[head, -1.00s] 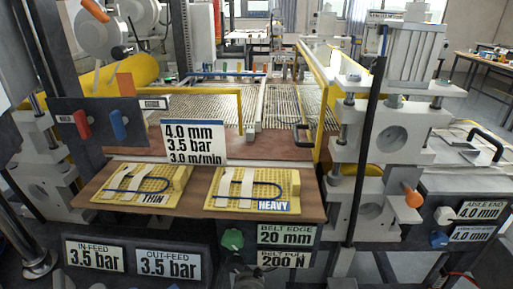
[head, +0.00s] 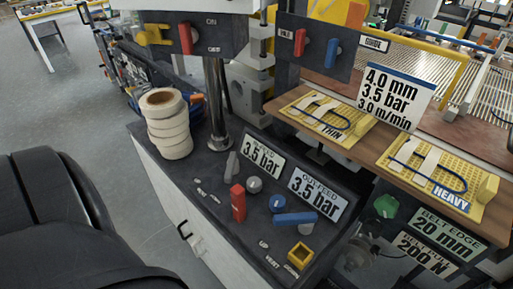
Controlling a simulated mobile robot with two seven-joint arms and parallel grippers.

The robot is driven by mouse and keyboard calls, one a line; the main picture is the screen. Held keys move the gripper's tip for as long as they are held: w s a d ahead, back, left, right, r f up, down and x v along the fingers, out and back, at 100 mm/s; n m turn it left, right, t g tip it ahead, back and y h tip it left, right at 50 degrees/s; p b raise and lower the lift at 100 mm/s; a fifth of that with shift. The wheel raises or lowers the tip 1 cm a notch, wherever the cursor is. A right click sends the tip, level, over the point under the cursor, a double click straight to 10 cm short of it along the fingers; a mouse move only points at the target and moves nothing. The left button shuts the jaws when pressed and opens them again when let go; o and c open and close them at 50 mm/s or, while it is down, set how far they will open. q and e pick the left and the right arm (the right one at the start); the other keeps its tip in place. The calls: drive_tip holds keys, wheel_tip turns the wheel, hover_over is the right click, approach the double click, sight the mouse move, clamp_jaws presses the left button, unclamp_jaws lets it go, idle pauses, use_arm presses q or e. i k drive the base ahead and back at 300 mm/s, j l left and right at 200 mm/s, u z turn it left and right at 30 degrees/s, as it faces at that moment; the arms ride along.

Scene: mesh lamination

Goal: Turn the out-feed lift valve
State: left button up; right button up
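A dark control console (head: 215,160) stands in the lower middle of the head view. On it a sign reading OUT-FEED 3.5 bar (head: 318,193) stands beside one reading IN-FEED 3.5 bar (head: 262,159). In front of the out-feed sign are a round blue knob (head: 277,203) and a blue lever (head: 295,218) lying roughly crosswise. Near the in-feed sign are a grey knob (head: 254,185), a grey lever (head: 232,165) and an upright red lever (head: 238,204). Neither gripper is in view.
A stack of tape rolls (head: 167,125) and a metal post (head: 217,105) stand at the console's back left. A yellow square socket (head: 300,254) is at its front. A wooden shelf (head: 365,150) with yellow sample boards lies right. Open floor (head: 60,110) is at left.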

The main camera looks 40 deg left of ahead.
sight(306, 220)
drive_tip(key=u, duration=0.85)
drive_tip(key=k+j, duration=0.05)
